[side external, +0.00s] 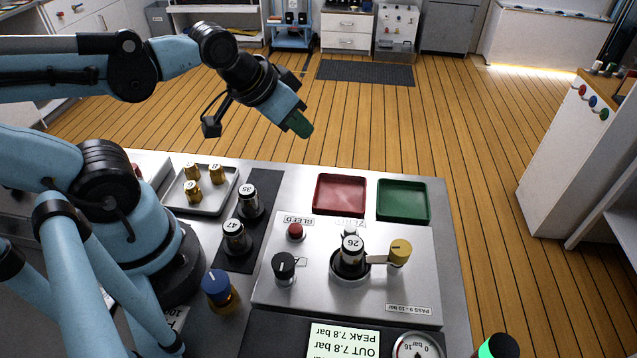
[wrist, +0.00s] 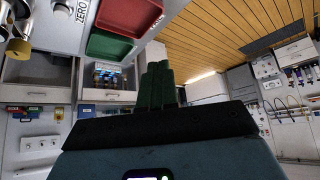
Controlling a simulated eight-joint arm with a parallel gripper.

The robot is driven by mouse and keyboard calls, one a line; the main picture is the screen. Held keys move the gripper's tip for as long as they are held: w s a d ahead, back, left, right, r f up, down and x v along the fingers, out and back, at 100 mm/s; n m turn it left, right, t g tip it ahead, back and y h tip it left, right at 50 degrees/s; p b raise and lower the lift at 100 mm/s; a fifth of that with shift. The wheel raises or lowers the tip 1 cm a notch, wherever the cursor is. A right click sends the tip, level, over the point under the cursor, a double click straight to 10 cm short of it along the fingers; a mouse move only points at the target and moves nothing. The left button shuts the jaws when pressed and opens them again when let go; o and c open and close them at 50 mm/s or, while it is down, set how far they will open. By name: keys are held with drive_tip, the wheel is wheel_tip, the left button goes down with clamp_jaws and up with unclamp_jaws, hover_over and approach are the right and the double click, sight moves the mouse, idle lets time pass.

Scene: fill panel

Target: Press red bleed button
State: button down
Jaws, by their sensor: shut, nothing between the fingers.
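The red bleed button (side external: 295,231) sits at the upper left of the grey fill panel (side external: 315,295), beside the label BLEED, in the side external view. My gripper (side external: 301,126) is shut and empty, with green fingertips. It is raised above the far edge of the bench, well apart from the button. In the wrist view my shut green fingers (wrist: 158,82) point away from the camera. The red button does not show there.
A black knob (side external: 284,265), a cylinder marked 26 (side external: 352,248) and a yellow-topped lever (side external: 399,252) stand on the panel. A red tray (side external: 340,194) and a green tray (side external: 403,201) lie behind it. Cylinders 35 (side external: 249,200) and 47 (side external: 236,237) stand left.

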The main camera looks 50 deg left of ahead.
wheel_tip(320, 180, up, 4)
drive_tip(key=n+g, duration=0.7)
drive_tip(key=n, duration=0.2)
hover_over(295, 228)
drive_tip(key=shift+f, duration=6.95)
